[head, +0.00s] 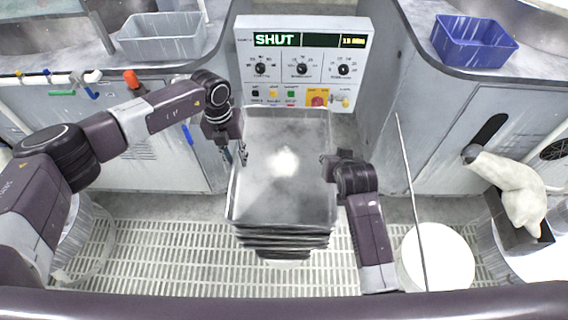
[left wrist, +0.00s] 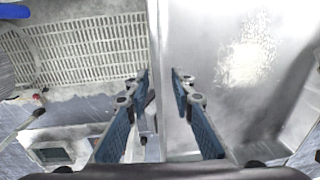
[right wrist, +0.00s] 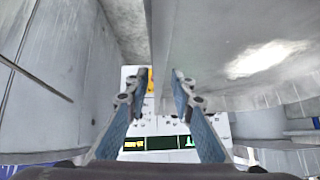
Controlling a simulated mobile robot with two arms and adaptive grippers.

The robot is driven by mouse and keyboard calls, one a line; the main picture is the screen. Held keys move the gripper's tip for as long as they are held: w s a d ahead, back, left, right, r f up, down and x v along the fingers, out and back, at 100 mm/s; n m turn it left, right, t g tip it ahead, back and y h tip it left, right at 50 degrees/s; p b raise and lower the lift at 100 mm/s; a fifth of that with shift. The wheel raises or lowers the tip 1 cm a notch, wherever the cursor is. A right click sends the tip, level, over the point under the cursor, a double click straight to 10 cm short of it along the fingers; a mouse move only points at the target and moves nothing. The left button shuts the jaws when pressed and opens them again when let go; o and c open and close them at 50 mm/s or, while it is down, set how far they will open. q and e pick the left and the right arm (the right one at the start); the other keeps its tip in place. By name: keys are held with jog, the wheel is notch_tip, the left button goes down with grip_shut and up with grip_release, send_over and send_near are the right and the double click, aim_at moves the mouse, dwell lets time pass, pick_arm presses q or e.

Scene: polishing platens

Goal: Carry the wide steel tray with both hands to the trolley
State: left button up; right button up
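The wide steel tray (head: 285,190) is in the middle of the head view, level, with a pale bright patch on its floor. Several dark layered edges show beneath its near side. My left gripper (head: 243,154) is at the tray's left rim. In the left wrist view the fingers (left wrist: 161,80) stand apart with the tray's wall (left wrist: 164,45) between them. My right gripper (head: 326,160) is at the right rim. In the right wrist view its fingers (right wrist: 159,78) are apart with the tray's edge (right wrist: 162,40) between them. I cannot make out a trolley.
A control panel (head: 302,85) reading SHUT stands behind the tray. A grey bin (head: 160,42) and a blue bin (head: 472,45) sit on the side counters. A white bucket (head: 440,258), a thin rod (head: 411,195) and a clear container (head: 85,240) stand near the slatted floor (head: 180,250).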

pick_arm(q)
grip_shut()
pick_arm(e)
grip_shut()
pick_arm(q)
jog(key=shift+w+r, duration=0.1)
pick_arm(e)
jog(key=shift+w+r, duration=0.15)
jog(key=shift+r, duration=0.05)
